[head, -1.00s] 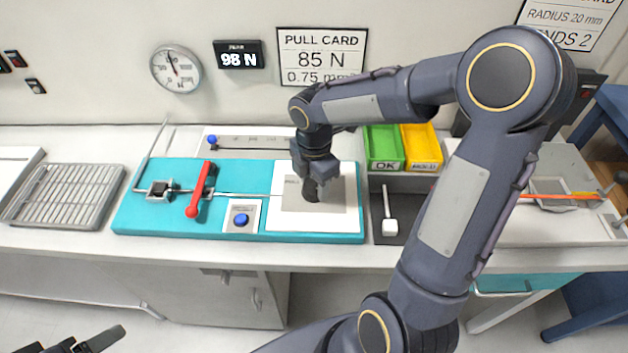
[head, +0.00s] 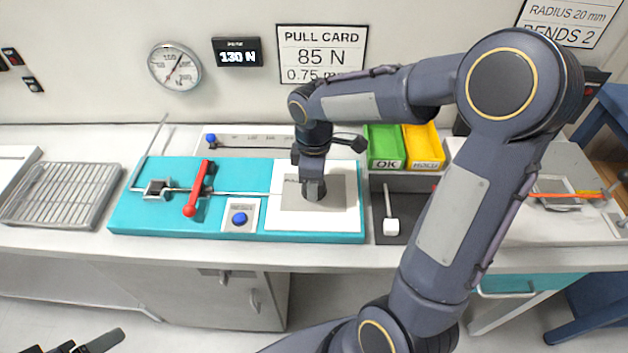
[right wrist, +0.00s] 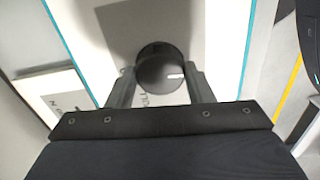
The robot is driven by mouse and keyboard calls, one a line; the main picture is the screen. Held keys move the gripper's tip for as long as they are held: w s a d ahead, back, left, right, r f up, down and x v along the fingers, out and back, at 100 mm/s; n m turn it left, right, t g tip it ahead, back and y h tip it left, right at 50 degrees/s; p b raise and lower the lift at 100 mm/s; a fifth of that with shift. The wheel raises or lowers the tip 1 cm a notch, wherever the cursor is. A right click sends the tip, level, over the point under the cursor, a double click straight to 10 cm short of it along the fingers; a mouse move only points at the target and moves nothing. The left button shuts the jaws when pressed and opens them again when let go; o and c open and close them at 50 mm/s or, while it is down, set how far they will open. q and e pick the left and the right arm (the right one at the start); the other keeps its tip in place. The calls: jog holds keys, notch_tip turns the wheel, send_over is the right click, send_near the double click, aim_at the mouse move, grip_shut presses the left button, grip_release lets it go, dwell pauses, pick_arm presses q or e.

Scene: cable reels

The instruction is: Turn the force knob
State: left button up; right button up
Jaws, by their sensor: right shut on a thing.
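The force knob is a round black knob with a white mark, seen in the right wrist view (right wrist: 155,68). It stands on a white panel of the teal pull fixture (head: 170,226). My right gripper (right wrist: 158,88) points down at the panel, its two fingers shut on opposite sides of the knob. In the head view the right gripper (head: 313,187) mostly hides the knob. The digital display (head: 238,52) reads 130 N, and a round dial gauge (head: 175,67) hangs beside it. My left gripper (head: 75,346) is partly cut off at the bottom left, far from the fixture.
The pull card (head: 322,52) on the wall reads 85 N. A red lever (head: 198,190) and a blue button (head: 239,218) sit left of the knob. Green (head: 385,148) and yellow (head: 423,147) bins stand behind right. A wire rack (head: 62,195) lies at the left.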

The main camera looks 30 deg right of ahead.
jog(key=m, duration=0.4)
jog(key=shift+m+b, duration=0.3)
jog(key=shift+m, duration=0.1)
dwell(0.4)
jog(key=o, duration=1)
notch_tip(320, 180, up, 8)
